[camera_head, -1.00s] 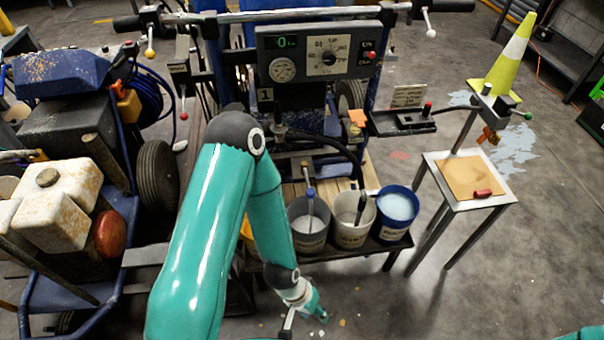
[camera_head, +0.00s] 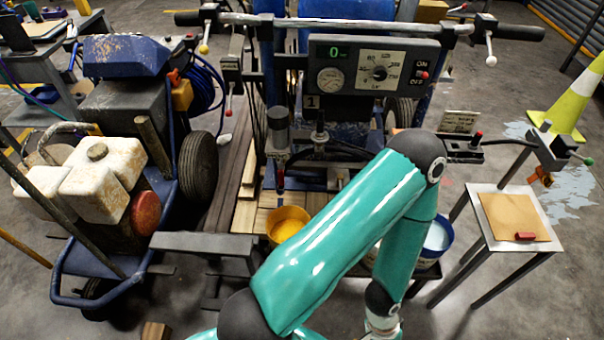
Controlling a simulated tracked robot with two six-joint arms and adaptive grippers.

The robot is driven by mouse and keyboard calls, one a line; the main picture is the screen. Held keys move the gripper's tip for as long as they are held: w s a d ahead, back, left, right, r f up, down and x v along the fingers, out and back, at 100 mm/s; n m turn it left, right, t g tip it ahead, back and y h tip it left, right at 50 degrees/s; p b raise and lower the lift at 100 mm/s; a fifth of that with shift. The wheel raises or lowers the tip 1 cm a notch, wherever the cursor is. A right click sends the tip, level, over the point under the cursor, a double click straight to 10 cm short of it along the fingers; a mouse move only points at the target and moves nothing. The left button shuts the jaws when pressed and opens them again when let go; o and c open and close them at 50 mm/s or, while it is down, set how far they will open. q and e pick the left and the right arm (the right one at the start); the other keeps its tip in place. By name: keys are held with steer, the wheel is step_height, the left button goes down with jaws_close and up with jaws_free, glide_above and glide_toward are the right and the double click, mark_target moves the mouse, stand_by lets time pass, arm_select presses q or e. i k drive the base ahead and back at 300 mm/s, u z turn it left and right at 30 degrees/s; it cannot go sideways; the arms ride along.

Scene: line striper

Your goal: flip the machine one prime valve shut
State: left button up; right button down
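My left arm rises from the bottom, bends near that orange part and hangs down. Only the top of my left gripper (camera_head: 383,326) shows at the bottom edge; its fingers are out of frame. My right gripper is not in view.
A yellow pail (camera_head: 287,224) and a blue-rimmed pail (camera_head: 436,238) stand before the machine; my arm hides what is between. A small stand (camera_head: 510,222) holds a board and red block at right. Another striper (camera_head: 110,180) stands at left. A cone (camera_head: 573,100) stands far right.

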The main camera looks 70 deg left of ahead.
mark_target(281, 179)
steer(key=z, duration=1.4)
steer(key=i, duration=0.1)
steer(key=u, duration=3.2)
steer(key=k, duration=0.2)
steer(key=u, duration=0.85)
steer(key=i, duration=0.6)
steer(key=k, duration=0.3)
steer(key=u, duration=0.05)
